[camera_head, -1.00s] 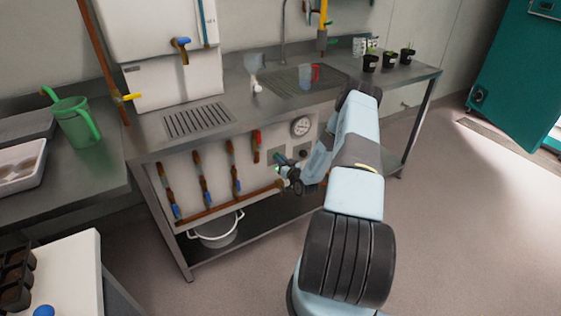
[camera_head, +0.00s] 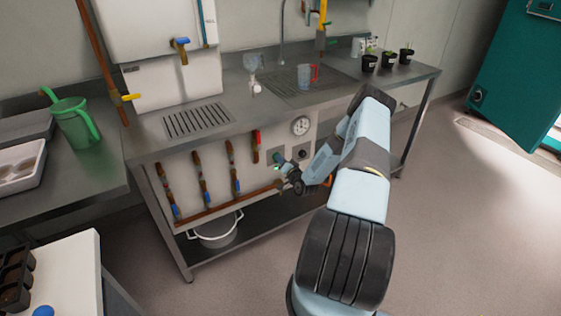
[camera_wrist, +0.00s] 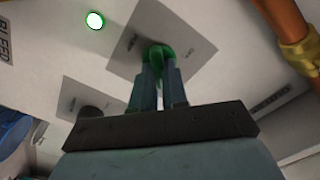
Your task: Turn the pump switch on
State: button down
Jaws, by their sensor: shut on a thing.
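The green switch knob (camera_wrist: 160,54) sits on a square grey plate (camera_wrist: 190,45) on the white panel in the wrist view. My gripper (camera_wrist: 159,72) has its two fingers closed on the sides of this knob. A small round lamp (camera_wrist: 95,20) beside the plate glows pale green. In the head view my gripper (camera_head: 280,163) is at the front panel (camera_head: 210,150) under the counter, below the round gauge (camera_head: 300,126). The fingers and my wrist partly cover the knob, so its turned angle is hard to tell.
A second plate with a dark knob (camera_wrist: 90,112) lies close by. A copper pipe (camera_wrist: 288,25) with a brass fitting runs near the fingers. Several pipes with blue and red handles are at the panel's left. A pot (camera_head: 215,232) stands on the shelf below. The floor at right is clear.

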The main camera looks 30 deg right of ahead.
jog(key=shift+s+f, duration=0.1)
dwell(0.4)
jog(key=c, duration=1.1)
grip_release()
jog(key=shift+c, duration=0.2)
jog(key=s, duration=1.3)
jog(key=shift+s+d, duration=0.3)
jog(key=shift+s, duration=0.05)
